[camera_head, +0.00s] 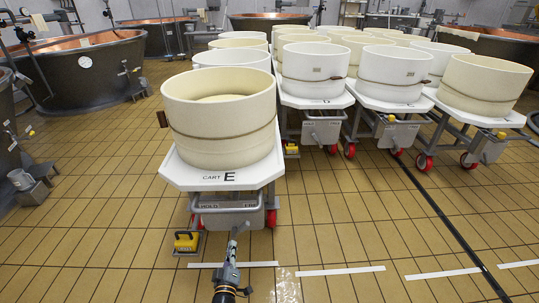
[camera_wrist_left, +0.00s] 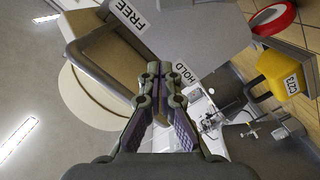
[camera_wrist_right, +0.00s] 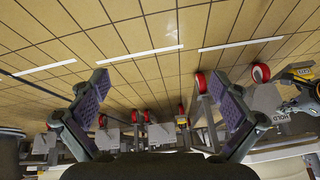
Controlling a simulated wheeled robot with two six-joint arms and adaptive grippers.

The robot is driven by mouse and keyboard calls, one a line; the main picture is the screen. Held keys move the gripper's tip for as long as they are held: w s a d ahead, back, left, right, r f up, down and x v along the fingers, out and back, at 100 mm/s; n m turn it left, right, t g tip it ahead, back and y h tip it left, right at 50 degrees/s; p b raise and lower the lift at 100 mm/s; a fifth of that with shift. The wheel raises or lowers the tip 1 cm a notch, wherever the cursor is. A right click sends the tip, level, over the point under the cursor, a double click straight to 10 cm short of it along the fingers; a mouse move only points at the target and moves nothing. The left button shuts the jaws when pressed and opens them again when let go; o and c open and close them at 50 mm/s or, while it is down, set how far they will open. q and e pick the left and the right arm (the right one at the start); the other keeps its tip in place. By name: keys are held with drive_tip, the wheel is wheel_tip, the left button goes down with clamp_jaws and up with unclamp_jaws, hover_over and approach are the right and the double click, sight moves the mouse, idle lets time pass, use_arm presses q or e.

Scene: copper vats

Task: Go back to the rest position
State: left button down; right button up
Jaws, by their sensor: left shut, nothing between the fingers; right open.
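My left gripper (camera_head: 240,228) is low in front of Cart E (camera_head: 222,180), just below the cart's grey front box (camera_head: 228,216). In the left wrist view this gripper (camera_wrist_left: 155,72) is shut and empty. Its fingertips appear over the grey box with the FREE label (camera_wrist_left: 130,15) and HOLD label (camera_wrist_left: 184,72); I cannot tell whether they touch it. A grey bar handle (camera_wrist_left: 95,65) shows beside them. My right gripper (camera_wrist_right: 157,85) is open and empty in the right wrist view, with floor tiles and carts beyond it. It is outside the head view.
Cart E bears a cream vat (camera_head: 220,125). A yellow pedal (camera_head: 187,242) stands at its front left. More carts with red wheels stand right, including Cart D (camera_head: 322,100). Copper vats (camera_head: 85,75) line the left. Tiled floor (camera_head: 340,220) with white strips (camera_head: 340,271) is clear in front.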

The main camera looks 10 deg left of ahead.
use_arm(q)
drive_tip(key=s+d+m+g+h, duration=0.25)
drive_tip(key=s+m+g, duration=0.35)
drive_tip(key=s, duration=0.6)
drive_tip(key=s+d+m+g+h, duration=0.1)
drive_tip(key=s+m+g+h, duration=0.2)
drive_tip(key=s+m+g, duration=0.55)
drive_tip(key=s+a+n+y+p, duration=0.1)
drive_tip(key=s+a+p, duration=0.3)
drive_tip(key=s+p, duration=0.7)
drive_tip(key=s+a+r+n+g+y+p, duration=0.1)
drive_tip(key=s+a+p, duration=0.3)
drive_tip(key=s+p, duration=0.6)
drive_tip(key=y+p, duration=0.1)
drive_tip(key=p, duration=1.2)
drive_tip(key=shift+s+a, duration=0.3)
drive_tip(key=shift+s, duration=0.05)
use_arm(e)
drive_tip(key=s+d+g+h, duration=0.1)
drive_tip(key=s+d, duration=0.3)
drive_tip(key=s, duration=0.5)
drive_tip(key=s+d+r+g+h, duration=0.1)
drive_tip(key=s+d+g, duration=0.2)
drive_tip(key=s, duration=0.7)
drive_tip(key=shift+d, duration=0.7)
use_arm(q)
drive_tip(key=shift+r+g, duration=0.1)
drive_tip(key=shift+g, duration=0.15)
use_arm(e)
drive_tip(key=shift+c, duration=0.4)
